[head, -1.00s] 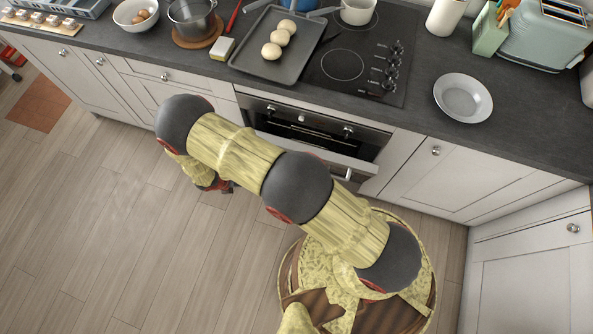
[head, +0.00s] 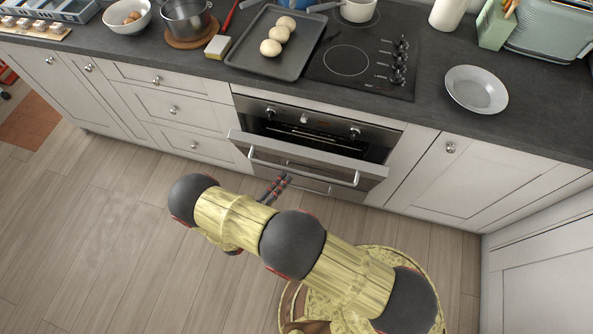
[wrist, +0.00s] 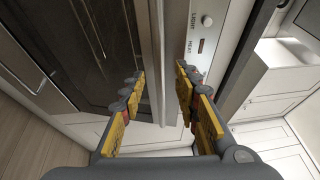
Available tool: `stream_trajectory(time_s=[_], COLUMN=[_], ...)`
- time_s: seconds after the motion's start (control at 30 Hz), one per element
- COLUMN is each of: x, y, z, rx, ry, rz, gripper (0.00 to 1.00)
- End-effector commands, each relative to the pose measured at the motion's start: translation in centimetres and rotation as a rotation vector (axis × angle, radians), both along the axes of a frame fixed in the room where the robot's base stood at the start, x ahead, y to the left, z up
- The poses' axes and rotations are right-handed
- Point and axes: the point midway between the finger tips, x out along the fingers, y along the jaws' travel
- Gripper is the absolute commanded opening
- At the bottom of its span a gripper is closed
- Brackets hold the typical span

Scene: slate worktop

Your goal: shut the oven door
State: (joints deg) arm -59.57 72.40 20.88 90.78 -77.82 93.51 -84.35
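The oven door (head: 345,163) is partly open in the head view, tilted out at its top below the control panel (head: 318,122). Its long silver handle (head: 305,169) runs across the front. My gripper (head: 280,183) is in front of the door, just below the left part of the handle in the picture; I cannot tell if it touches. In the wrist view my gripper (wrist: 161,95) has its two yellow-padded fingers apart with nothing held between them. Dark glass (wrist: 85,40) lies to the left there and the oven's control panel (wrist: 203,45) to the right.
A baking tray (head: 245,62) with pale buns, a hob (head: 346,62) and a plate (head: 477,89) are on the worktop above. Drawers (head: 178,108) and a cupboard (head: 480,175) flank the oven. The wooden floor (head: 90,235) at left is clear.

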Motion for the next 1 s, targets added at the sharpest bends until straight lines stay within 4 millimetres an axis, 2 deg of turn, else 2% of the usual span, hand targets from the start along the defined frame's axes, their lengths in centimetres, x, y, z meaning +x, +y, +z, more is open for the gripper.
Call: stream_trajectory(time_s=[0.2,0.4,0.8,1.0], x=[2.5,4.3,4.9,4.9], y=[-2.5,-4.1,-4.6,-4.6], z=[0.0,0.2,0.4,0.4], rx=[0.001,0.002,0.002,0.003], ry=[0.001,0.001,0.001,0.001], rz=[-0.007,-0.005,-0.003,-0.003], gripper=[0.32,0.32,0.32,0.20])
